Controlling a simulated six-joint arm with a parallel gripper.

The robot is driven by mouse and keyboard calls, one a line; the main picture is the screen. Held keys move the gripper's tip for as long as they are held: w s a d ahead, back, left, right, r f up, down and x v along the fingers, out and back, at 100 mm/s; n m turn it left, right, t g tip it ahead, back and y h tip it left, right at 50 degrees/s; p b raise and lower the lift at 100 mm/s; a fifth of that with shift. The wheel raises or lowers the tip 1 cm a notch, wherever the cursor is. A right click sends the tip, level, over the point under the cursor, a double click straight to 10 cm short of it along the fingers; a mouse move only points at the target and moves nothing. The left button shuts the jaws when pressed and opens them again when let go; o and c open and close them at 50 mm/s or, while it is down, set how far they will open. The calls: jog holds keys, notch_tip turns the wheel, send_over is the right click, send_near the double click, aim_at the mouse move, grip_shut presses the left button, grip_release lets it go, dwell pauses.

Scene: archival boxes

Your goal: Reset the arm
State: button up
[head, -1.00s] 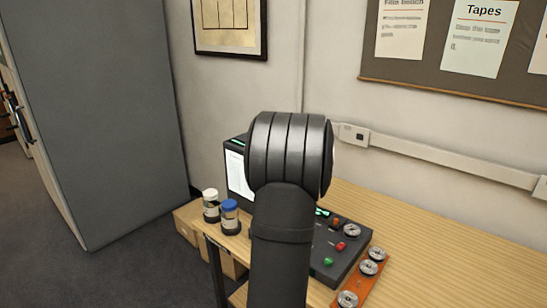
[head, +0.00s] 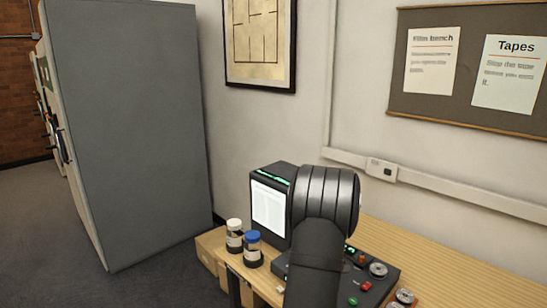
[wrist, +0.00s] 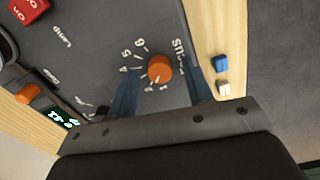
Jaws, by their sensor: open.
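My gripper (wrist: 161,69) is open and empty in the wrist view, its two dark bluish fingers apart. An orange knob (wrist: 160,68) shows between the fingers, on a grey control panel (wrist: 88,48) with numbers around the knob. I cannot tell whether the fingers touch the panel. In the head view my arm stands in front of the black control console (head: 378,288), and my gripper is hidden behind it.
A screen unit (head: 268,205), a white-capped jar (head: 234,236) and a blue-capped jar (head: 253,248) stand beside my arm on the wooden bench (head: 455,268). Reels (head: 404,297) lie right. A small blue piece (wrist: 221,64) and white piece (wrist: 224,88) lie beside the panel.

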dwell(0.4)
notch_tip(320, 180, up, 18)
notch_tip(320, 180, down, 18)
jog(key=shift+f, duration=0.1)
jog(key=shift+n, duration=0.3)
jog(key=n, duration=0.5)
jog(key=shift+n, duration=0.3)
notch_tip(320, 180, up, 15)
dwell(4.2)
